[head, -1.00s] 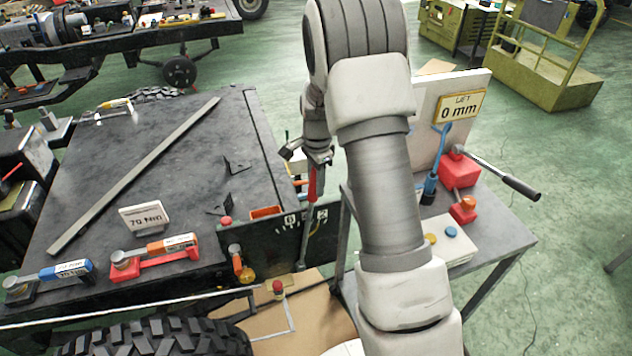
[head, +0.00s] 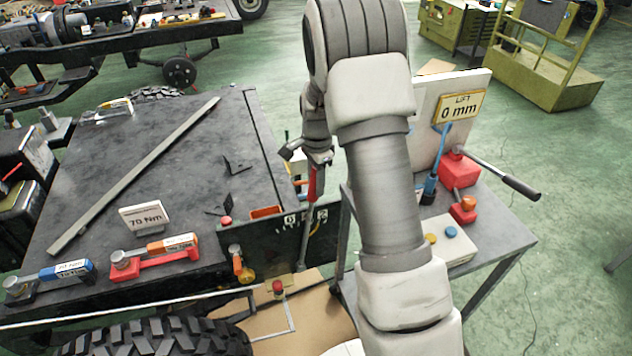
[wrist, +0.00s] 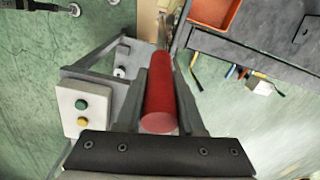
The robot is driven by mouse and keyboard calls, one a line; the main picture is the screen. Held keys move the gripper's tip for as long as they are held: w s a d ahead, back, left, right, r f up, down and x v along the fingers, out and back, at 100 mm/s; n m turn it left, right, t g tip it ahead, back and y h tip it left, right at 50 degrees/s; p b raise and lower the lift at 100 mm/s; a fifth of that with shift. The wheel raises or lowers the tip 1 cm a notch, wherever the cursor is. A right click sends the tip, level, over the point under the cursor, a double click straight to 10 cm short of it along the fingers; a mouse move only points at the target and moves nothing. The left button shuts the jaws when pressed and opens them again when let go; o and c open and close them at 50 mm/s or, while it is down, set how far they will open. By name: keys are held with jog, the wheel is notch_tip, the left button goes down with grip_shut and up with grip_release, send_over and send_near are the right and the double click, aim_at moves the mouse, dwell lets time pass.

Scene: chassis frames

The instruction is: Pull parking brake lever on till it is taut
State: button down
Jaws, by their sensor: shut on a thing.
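The parking brake lever has a red grip (head: 316,184) and a thin grey shaft (head: 305,245) that runs down to the chassis beside the workbench. The lever leans slightly to the right at its top. My gripper (head: 317,165) is shut on the red grip from above. In the wrist view the red grip (wrist: 160,95) lies between the two fingers of my gripper (wrist: 160,85), its round end towards the camera. A dark panel with a numbered scale (head: 306,217) stands behind the shaft; the lever partly covers its marks.
The dark workbench (head: 130,200) is at left, with a 70 Nm sign (head: 144,217) and torque wrenches. A grey cart (head: 495,245) with a red jack (head: 458,170) and 0 mm sign stands at right, close to my arm. A tyre (head: 150,338) lies in front.

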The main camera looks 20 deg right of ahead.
jog(key=shift+a+r, duration=0.1)
jog(key=shift+a+r+h, duration=0.15)
jog(key=shift+a+h, duration=0.45)
jog(key=shift+a, duration=1.3)
jog(key=c, duration=0.5)
grip_release()
jog(key=r, duration=0.5)
jog(key=a+r, duration=0.1)
jog(key=r, duration=1.1)
jog(key=shift+s+a+r, duration=0.15)
jog(key=shift+s+a, duration=0.05)
jog(key=shift+a, duration=0.15)
